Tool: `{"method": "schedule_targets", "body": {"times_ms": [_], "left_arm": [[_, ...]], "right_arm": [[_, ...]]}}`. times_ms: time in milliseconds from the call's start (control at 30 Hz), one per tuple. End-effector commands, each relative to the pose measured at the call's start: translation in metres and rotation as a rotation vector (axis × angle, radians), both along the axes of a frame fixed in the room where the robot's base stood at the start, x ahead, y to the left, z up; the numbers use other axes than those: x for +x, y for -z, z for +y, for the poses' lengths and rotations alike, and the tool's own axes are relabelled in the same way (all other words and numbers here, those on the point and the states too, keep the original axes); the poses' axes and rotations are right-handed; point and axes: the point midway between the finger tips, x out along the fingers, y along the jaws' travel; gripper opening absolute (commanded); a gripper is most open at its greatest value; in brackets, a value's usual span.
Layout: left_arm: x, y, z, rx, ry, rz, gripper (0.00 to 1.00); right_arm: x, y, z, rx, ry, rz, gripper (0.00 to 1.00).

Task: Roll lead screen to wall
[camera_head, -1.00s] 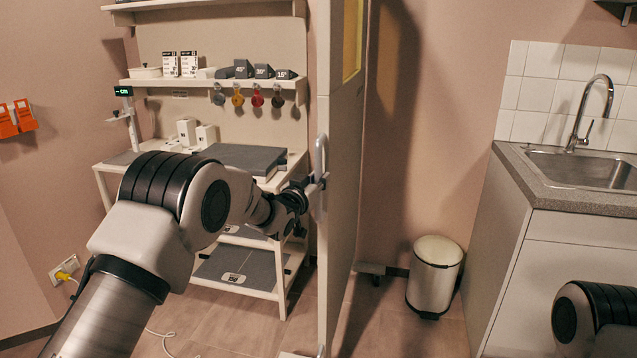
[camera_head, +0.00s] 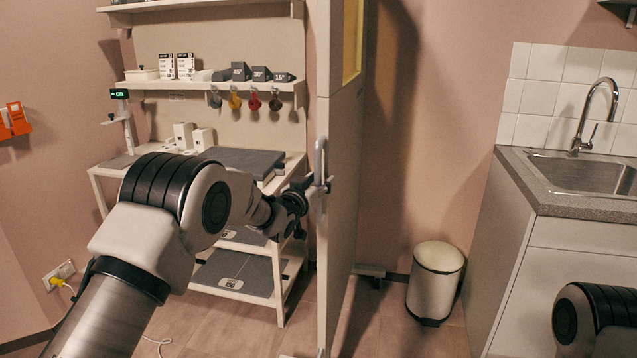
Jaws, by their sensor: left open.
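The lead screen (camera_head: 340,215) is a tall cream panel seen nearly edge-on in the middle, with a yellowish window (camera_head: 352,40) at its top. A grey upright handle (camera_head: 319,165) sits on its left face. My left gripper (camera_head: 318,187) is at the handle, its jaws open, its fingers small and partly hidden by the wrist. I cannot tell whether the fingers touch the handle. A foot of the screen (camera_head: 368,271) shows low on its right side. My right gripper is out of the picture; only part of my right arm shows at the lower right.
A shelf unit (camera_head: 285,270) with grey pads stands left of the screen. A white bin (camera_head: 434,281) and a sink counter (camera_head: 560,185) stand to the right. The pinkish wall (camera_head: 440,120) is behind.

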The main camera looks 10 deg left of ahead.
Motion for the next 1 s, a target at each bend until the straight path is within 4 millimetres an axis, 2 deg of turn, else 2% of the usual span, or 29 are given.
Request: {"method": "schedule_targets", "body": {"times_ms": [167, 267, 500, 633, 767, 1000], "left_arm": [[-0.006, 0.0, 0.002, 0.0, 0.0, 0.001, 0.45], [-0.02, 0.0, 0.005, -0.001, 0.0, 0.002, 0.45], [-0.08, 0.0, 0.019, 0.0, -0.001, 0.003, 0.45], [-0.104, 0.001, 0.025, 0.0, 0.0, 0.003, 0.45], [-0.114, 0.001, 0.027, 0.0, 0.0, 0.002, 0.45], [-0.115, 0.001, 0.027, 0.0, 0.0, 0.002, 0.45]], "right_arm": [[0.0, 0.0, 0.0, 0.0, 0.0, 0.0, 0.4], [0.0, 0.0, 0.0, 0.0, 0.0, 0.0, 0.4], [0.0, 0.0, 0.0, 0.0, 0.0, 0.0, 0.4], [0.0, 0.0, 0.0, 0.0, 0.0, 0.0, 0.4], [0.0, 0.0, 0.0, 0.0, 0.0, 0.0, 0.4], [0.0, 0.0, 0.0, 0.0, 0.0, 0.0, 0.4]]}}
